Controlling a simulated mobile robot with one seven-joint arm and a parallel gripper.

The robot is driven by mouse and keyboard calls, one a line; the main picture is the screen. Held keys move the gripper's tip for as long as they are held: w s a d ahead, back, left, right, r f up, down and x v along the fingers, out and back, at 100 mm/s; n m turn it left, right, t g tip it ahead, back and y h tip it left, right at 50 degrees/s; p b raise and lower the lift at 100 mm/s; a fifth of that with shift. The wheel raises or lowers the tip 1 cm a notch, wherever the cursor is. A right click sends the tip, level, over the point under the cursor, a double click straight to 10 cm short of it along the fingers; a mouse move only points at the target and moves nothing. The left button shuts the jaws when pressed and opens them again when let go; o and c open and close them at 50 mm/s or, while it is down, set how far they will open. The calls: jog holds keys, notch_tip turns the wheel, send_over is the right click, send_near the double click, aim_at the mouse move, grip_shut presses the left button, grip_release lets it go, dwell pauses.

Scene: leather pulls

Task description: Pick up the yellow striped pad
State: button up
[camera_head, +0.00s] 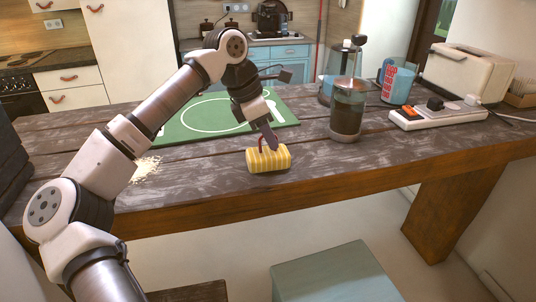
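The yellow striped pad (270,160) lies on the dark wooden table (215,181), close to its front edge. My gripper (267,145) points down at the pad from above, with its fingertips at or just over the pad's top and back side. A purple-grey finger shows in front, and a thin dark red piece shows to its left with a small gap between them. Whether the fingers touch the pad cannot be told.
A green mat (291,116) with white markings lies behind the gripper. A glass press (347,108) with dark contents stands right of the pad. A power strip (437,115), a blue cup (397,82) and a toaster (467,72) are farther right. Pale crumbs (146,167) lie left. A blue-green stool (335,275) stands below.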

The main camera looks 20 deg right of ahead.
grip_shut()
jog(key=shift+r, duration=0.15)
dwell(0.4)
notch_tip(320, 180, up, 20)
dwell(0.5)
jog(key=shift+f, duration=0.2)
